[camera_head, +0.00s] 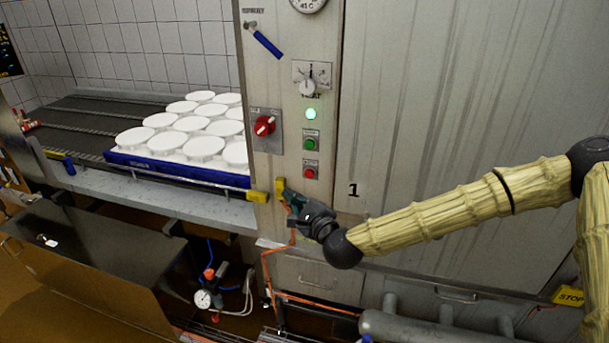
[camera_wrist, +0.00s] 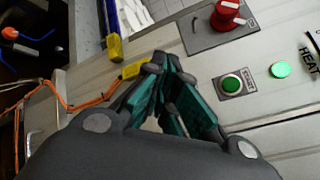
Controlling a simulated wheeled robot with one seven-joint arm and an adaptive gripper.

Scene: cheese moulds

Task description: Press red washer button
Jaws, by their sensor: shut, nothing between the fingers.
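The red button (camera_head: 310,173) sits on the metal control panel, just below the green button (camera_head: 310,143). My gripper (camera_head: 285,192) is shut and empty, below and left of the red button in the head view, close to the panel. I cannot tell whether its tips touch the panel. In the wrist view the shut fingers (camera_wrist: 168,64) point up the picture, beside the green button (camera_wrist: 232,84). The red button does not show there; the fingers may hide it.
A red rotary switch (camera_head: 264,126), a lit green lamp (camera_head: 310,114) and a heat dial (camera_head: 308,86) are on the panel above. A yellow block (camera_head: 279,184) is beside my fingertips. White moulds (camera_head: 203,147) stand in a blue tray (camera_head: 180,172) at left. Orange cables (camera_head: 266,268) hang below.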

